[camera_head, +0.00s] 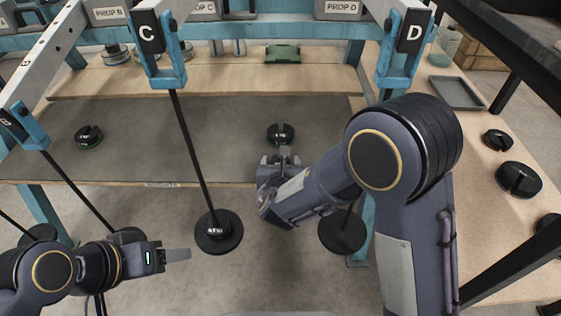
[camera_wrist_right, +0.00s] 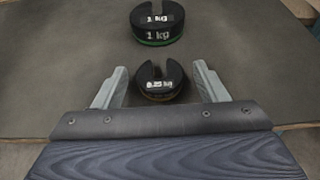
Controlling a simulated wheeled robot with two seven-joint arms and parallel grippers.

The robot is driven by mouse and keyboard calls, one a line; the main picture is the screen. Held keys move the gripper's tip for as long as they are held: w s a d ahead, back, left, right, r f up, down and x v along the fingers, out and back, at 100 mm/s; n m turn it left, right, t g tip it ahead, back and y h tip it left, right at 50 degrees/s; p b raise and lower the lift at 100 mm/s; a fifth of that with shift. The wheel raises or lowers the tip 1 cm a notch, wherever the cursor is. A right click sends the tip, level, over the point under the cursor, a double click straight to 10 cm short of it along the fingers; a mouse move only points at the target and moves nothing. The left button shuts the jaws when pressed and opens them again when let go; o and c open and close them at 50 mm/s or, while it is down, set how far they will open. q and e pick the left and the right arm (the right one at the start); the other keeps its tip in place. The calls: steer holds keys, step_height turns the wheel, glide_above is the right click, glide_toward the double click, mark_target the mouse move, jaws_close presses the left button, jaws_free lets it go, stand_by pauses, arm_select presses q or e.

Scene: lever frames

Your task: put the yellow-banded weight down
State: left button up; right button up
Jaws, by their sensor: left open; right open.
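A small black slotted weight marked 0.25 kg (camera_wrist_right: 160,82), with a thin yellowish band low on its side, stands on the grey mat (camera_wrist_right: 60,70) between the fingers of my right gripper (camera_wrist_right: 160,88). Those fingers are open, with a gap on each side of the weight. In the head view my right gripper (camera_head: 282,157) is low over the front part of the mat, and I cannot make out the small weight there. My left gripper (camera_head: 177,255) is open and empty at the lower left, in front of the table.
A green-banded 1 kg weight (camera_wrist_right: 157,24) stands just beyond the small one; it also shows in the head view (camera_head: 280,134). Another weight (camera_head: 88,136) is on the mat's left. Hanging rods C (camera_head: 195,150) and D carry discs. Several weights (camera_head: 518,179) and a grey tray (camera_head: 456,92) are right.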

steer(key=p+v, duration=0.3)
steer(key=v, duration=0.8)
steer(key=shift+s+r, duration=0.2)
steer(key=shift+s, duration=0.15)
